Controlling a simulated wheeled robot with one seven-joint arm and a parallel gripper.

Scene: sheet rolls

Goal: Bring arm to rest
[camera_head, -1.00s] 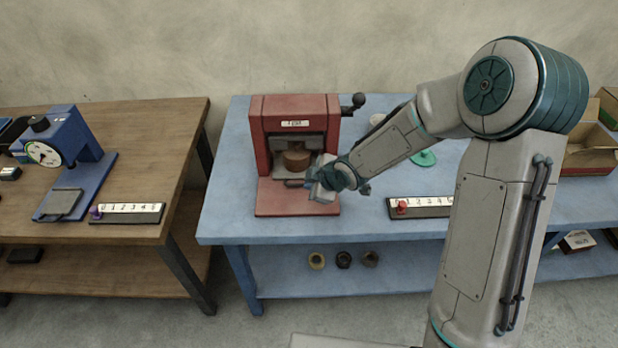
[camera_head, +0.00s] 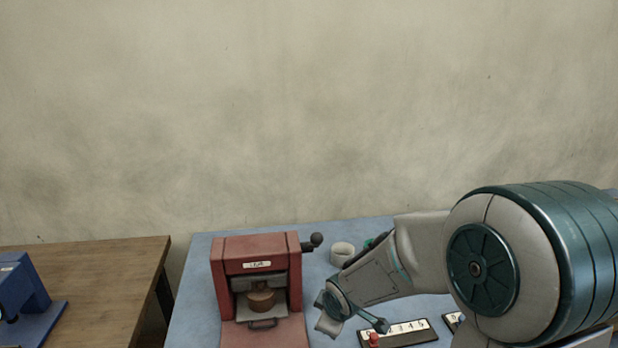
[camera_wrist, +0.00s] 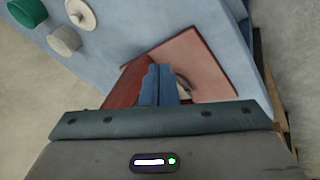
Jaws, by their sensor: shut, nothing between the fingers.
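My gripper (camera_wrist: 160,84) shows in the wrist view with its two blue fingers side by side, shut and empty. Beyond the fingertips lies the red press (camera_wrist: 195,62), on the blue table. In the head view my gripper (camera_head: 328,324) is low in the picture, just right of the front of the red press (camera_head: 226,280); its fingertips are hard to make out. My forearm reaches left to it from the large shoulder joint at the right. A brown cylinder (camera_head: 261,300) sits inside the press opening.
The blue table (camera_head: 195,300) also holds a white cylinder (camera_head: 342,253) behind my forearm and a number strip (camera_head: 410,334) with a red peg (camera_head: 374,340). The press's black-knobbed lever (camera_head: 315,241) sticks out right. A wooden table (camera_head: 90,270) with a blue device (camera_head: 20,300) stands left.

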